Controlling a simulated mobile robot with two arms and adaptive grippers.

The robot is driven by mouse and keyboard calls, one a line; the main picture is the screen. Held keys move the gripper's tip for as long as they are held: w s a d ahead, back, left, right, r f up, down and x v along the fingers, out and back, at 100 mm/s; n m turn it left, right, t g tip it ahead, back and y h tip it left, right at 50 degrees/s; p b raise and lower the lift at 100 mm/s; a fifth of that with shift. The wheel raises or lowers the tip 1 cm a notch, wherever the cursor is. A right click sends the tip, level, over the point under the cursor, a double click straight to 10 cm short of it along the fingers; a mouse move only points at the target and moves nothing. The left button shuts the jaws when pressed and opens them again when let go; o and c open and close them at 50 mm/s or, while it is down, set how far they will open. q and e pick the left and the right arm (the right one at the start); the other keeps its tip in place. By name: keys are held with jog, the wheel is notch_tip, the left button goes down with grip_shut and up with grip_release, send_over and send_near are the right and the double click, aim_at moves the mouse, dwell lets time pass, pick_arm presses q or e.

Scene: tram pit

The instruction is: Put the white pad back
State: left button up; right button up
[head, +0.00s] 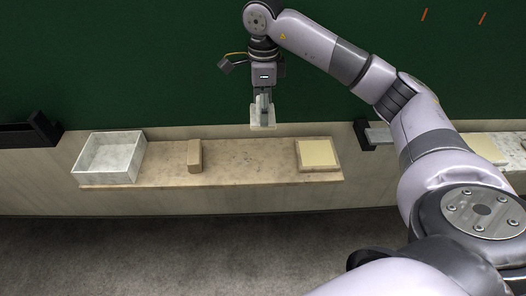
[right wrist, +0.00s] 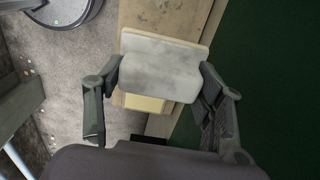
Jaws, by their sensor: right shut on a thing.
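The white pad (head: 262,126) hangs from my right gripper (head: 263,112), in front of the green wall and above the back edge of the shelf. In the right wrist view the two fingers (right wrist: 160,78) are shut on the pad's blocky grip part, with its wider flat plate (right wrist: 165,42) beyond. An open white marbled box (head: 96,179) stands on the shelf's left end and looks empty. A yellowish pad (head: 318,152) sits in a tan tray at the shelf's right end. My left gripper is not in view.
The tan stone shelf (head: 245,165) carries a small tan block (head: 195,156) between the box and the tray; its middle is bare. A black bracket (head: 32,132) is at the far left. A grey ledge with another yellowish pad (head: 489,148) lies right, behind my arm.

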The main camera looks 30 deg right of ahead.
jog(key=p, duration=0.1)
send_over(264, 158)
notch_tip(264, 158, down, 7)
notch_tip(264, 158, down, 5)
jog(key=shift+a+r+p, duration=0.1)
jog(key=shift+a+p, duration=0.05)
jog(key=shift+p, duration=0.35)
jog(key=shift+f, duration=0.5)
notch_tip(264, 158, down, 3)
jog(key=shift+s+f+p, duration=0.1)
jog(key=shift+p, duration=0.35)
jog(key=shift+f, duration=0.15)
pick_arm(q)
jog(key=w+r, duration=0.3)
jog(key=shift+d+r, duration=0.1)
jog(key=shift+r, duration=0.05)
pick_arm(e)
jog(key=o, duration=1)
jog(key=shift+f, duration=0.15)
